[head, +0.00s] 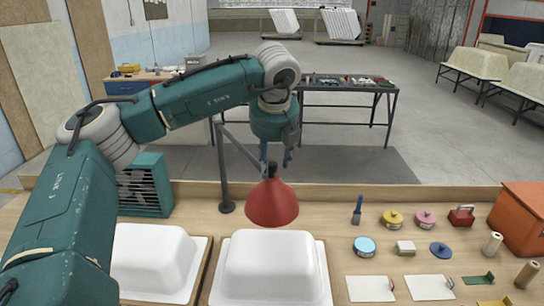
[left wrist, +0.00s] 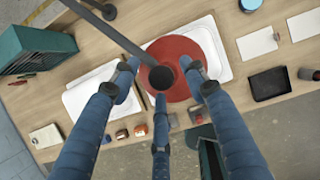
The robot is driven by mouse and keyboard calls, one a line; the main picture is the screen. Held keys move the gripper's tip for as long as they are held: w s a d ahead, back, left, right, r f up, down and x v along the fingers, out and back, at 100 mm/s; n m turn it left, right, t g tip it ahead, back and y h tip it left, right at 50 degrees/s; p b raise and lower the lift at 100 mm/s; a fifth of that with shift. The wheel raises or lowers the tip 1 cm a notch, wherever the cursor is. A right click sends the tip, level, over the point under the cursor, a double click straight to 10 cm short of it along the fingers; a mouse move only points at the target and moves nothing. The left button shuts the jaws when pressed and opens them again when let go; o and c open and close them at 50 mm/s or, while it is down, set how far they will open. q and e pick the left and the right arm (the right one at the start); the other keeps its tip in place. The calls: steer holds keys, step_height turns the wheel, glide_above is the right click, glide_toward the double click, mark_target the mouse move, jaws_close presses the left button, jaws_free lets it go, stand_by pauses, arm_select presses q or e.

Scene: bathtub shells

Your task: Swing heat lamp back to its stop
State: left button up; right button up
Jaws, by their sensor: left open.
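The heat lamp has a red cone shade (head: 272,204) with a dark cap on top. It hangs above the back of the right-hand white tub shell (head: 268,265). A grey arm joins it to an upright post (head: 225,180) on its left. My left gripper (head: 275,158) is open, pointing down just above the lamp. In the left wrist view its three blue fingers (left wrist: 160,80) spread around the lamp's dark cap, above the red shade (left wrist: 180,52). I cannot tell whether any finger touches it. The lamp's stop cannot be made out. My right gripper is not in view.
Another white tub shell (head: 155,262) lies at left, with a green vented box (head: 145,187) behind it. Tins, a brush, white sheets (head: 370,288) and an orange box (head: 520,215) are on the right of the bench. A second table (head: 345,84) stands beyond.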

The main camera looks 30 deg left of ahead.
arm_select(q)
steer(key=shift+f, duration=0.2)
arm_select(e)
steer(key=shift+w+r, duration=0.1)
arm_select(q)
jaws_close()
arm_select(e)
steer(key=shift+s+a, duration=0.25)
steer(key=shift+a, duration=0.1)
